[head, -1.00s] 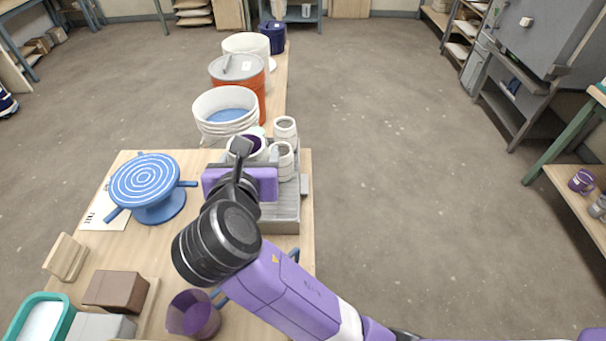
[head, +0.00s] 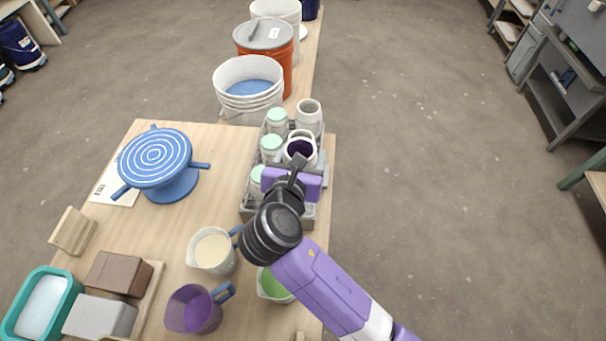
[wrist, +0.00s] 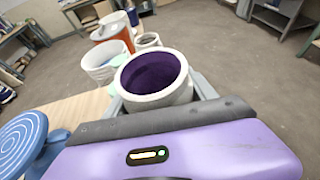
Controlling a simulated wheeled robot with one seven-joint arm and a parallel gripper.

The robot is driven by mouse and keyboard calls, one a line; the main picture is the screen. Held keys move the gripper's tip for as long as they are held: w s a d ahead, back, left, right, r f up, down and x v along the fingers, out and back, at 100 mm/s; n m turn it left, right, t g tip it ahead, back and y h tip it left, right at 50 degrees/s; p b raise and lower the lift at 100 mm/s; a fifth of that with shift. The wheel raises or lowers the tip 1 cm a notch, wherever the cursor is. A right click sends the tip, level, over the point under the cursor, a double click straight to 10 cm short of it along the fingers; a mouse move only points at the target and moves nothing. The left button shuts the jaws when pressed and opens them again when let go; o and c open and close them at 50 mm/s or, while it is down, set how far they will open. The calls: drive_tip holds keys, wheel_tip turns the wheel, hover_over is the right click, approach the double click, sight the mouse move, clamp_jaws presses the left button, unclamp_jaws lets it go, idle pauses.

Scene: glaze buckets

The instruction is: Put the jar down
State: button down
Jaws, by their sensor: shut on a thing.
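My gripper (head: 297,160) is shut on a white jar (head: 301,141) with a dark purple inside. The jar is upright at the right side of a grey crate (head: 308,214); I cannot tell whether its base touches the crate. In the wrist view the same jar (wrist: 178,92) stands just beyond the purple gripper body, its round mouth facing up. My gripper and the jar hide part of the crate's right side. Another white jar (head: 308,118) stands at the crate's far right. Several jars with pale green tops (head: 271,145) stand along its left side.
A blue turntable (head: 172,182) stands left of the crate. White (head: 232,103) and orange (head: 281,67) buckets stand behind it. In front are a cream-filled jug (head: 205,262), a purple jug (head: 190,318) and a green-filled container (head: 270,285). The table's right edge is close to the crate.

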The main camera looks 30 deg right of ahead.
drive_tip(key=shift+f, duration=3.7)
drive_tip(key=shift+f, duration=0.1)
drive_tip(key=c, duration=0.6)
unclamp_jaws()
drive_tip(key=shift+s+a, duration=0.15)
drive_tip(key=shift+a, duration=0.05)
drive_tip(key=b+v, duration=0.1)
drive_tip(key=v, duration=1)
drive_tip(key=shift+s+a+r, duration=0.15)
drive_tip(key=shift+s+r, duration=0.1)
